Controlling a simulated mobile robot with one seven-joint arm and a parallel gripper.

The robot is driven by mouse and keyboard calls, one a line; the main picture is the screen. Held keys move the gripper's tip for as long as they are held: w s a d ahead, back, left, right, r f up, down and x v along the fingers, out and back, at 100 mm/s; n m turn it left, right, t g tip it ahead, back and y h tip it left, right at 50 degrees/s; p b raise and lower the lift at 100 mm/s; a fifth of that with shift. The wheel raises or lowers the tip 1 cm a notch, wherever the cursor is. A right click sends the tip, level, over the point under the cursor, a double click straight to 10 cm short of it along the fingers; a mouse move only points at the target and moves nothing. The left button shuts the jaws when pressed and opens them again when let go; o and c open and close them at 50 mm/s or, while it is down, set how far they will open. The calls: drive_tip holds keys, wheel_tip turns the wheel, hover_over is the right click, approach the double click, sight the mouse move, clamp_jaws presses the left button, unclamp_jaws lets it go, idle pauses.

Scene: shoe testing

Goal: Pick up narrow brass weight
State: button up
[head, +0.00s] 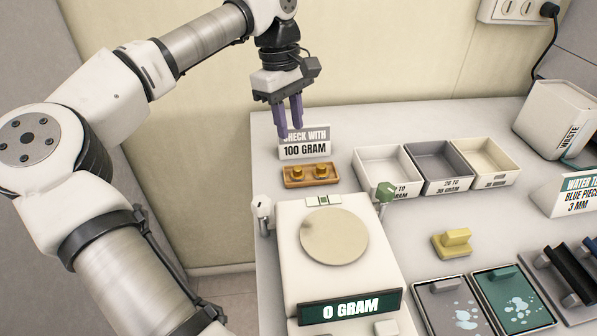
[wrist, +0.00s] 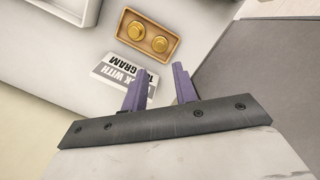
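Two brass weights stand side by side in a small wooden tray (head: 312,182), the left one (head: 297,173) and the right one (head: 320,170). They also show from above in the wrist view, one (wrist: 136,31) at upper left and one (wrist: 159,44) at lower right. They look close in size; I cannot tell which is the narrow one. My gripper (head: 290,122) has purple fingers pointing down, above and behind the tray, in front of the sign's top. In the wrist view its fingers (wrist: 160,88) are apart with nothing between them.
The "100 gram" sign (head: 304,151) stands right behind the tray. A scale (head: 290,225) reading 0 gram is in front of it. Three open bins (head: 385,158) stand to the right. A yellow block (head: 452,243) lies farther right.

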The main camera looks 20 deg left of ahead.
sight(298, 168)
drive_tip(key=f, duration=0.3)
drive_tip(key=d+f+p, duration=0.1)
drive_tip(key=f, duration=0.5)
drive_tip(key=shift+s+d+f+p, duration=0.3)
drive_tip(key=shift+s+f, duration=0.05)
drive_tip(key=shift+s, duration=0.05)
clamp_jaws()
